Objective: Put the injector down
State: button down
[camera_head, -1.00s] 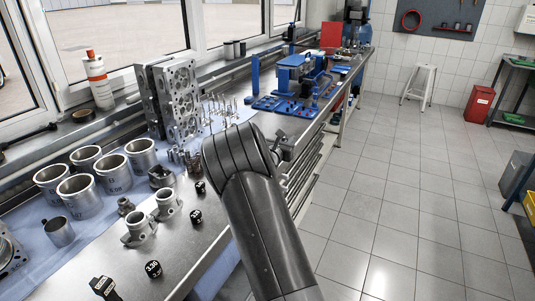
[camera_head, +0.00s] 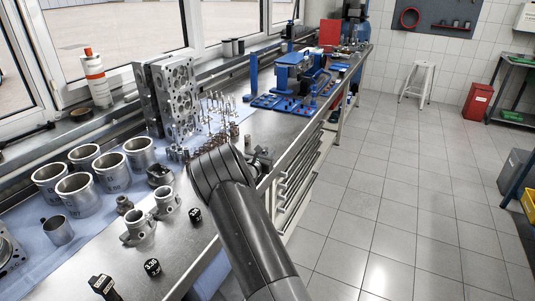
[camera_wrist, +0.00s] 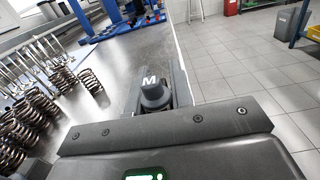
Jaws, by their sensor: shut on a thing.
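My gripper (camera_wrist: 157,92) is shut on a dark, rounded piece with a white M on it, which I take to be the injector (camera_wrist: 153,90). Only its near end shows in the wrist view; the rest is hidden between and beyond the fingers. In the head view my gripper (camera_head: 262,158) is partly hidden behind my arm, at the bench's right edge, and the held piece cannot be made out. I cannot tell whether the piece touches the worktop.
The steel worktop (camera_wrist: 125,60) is bare left of my gripper. Coil springs (camera_wrist: 38,105) and valves stand farther left. Cylinder liners (camera_head: 78,192), cylinder heads (camera_head: 170,100) and black marked blocks (camera_head: 152,267) share the bench. Blue fixtures (camera_head: 295,75) stand at the far end; open floor lies right.

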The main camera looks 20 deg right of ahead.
jog(key=shift+f, duration=0.1)
jog(key=c, duration=1.3)
grip_release()
